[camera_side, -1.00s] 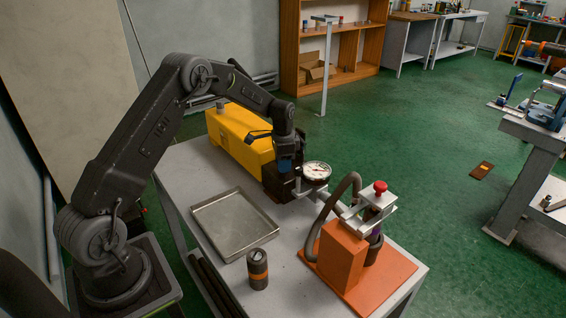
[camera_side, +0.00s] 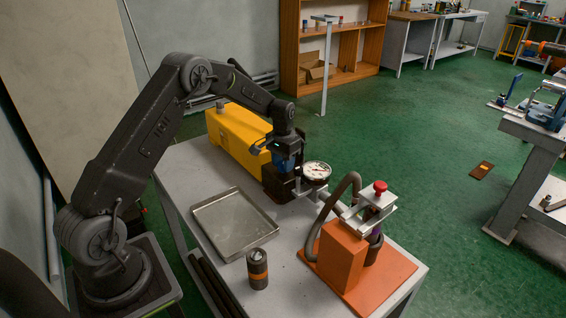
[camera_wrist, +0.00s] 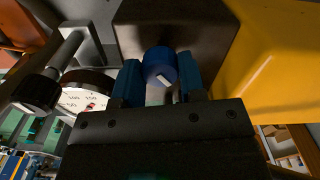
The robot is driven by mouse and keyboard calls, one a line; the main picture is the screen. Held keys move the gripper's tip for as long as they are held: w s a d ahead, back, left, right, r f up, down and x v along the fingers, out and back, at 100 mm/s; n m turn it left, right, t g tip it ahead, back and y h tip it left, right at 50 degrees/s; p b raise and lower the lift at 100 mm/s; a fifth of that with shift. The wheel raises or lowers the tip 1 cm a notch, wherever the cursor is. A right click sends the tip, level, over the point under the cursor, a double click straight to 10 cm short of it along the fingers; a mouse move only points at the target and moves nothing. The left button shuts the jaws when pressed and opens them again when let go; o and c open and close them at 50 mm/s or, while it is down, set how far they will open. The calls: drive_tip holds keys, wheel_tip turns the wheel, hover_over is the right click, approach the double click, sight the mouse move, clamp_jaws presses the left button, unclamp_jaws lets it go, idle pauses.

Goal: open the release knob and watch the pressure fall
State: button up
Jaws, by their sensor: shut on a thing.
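The blue release knob (camera_wrist: 160,62), with a white mark on its face, sits on the dark block (camera_wrist: 135,25) in the wrist view. My gripper (camera_wrist: 158,78) is shut on it, one blue finger on each side. In the side view my gripper (camera_side: 287,162) is above the dark block at the end of the yellow pump body (camera_side: 238,133), and the knob is hidden. The white-faced pressure gauge (camera_side: 316,170) stands just right of my gripper and also shows in the wrist view (camera_wrist: 78,100). Its reading is too small to tell.
A shallow metal tray (camera_side: 235,222) and a dark cylinder with an orange band (camera_side: 257,268) are on the table left of the orange vise (camera_side: 342,258). The vise has a red-topped screw (camera_side: 380,186). A grey hose (camera_side: 335,205) runs beside it.

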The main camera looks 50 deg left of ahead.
drive_tip(key=n, duration=0.3)
drive_tip(key=shift+n, duration=2.3)
drive_tip(key=o, duration=0.9)
wheel_tip(320, 180, up, 14)
drive_tip(key=shift+f, duration=0.1)
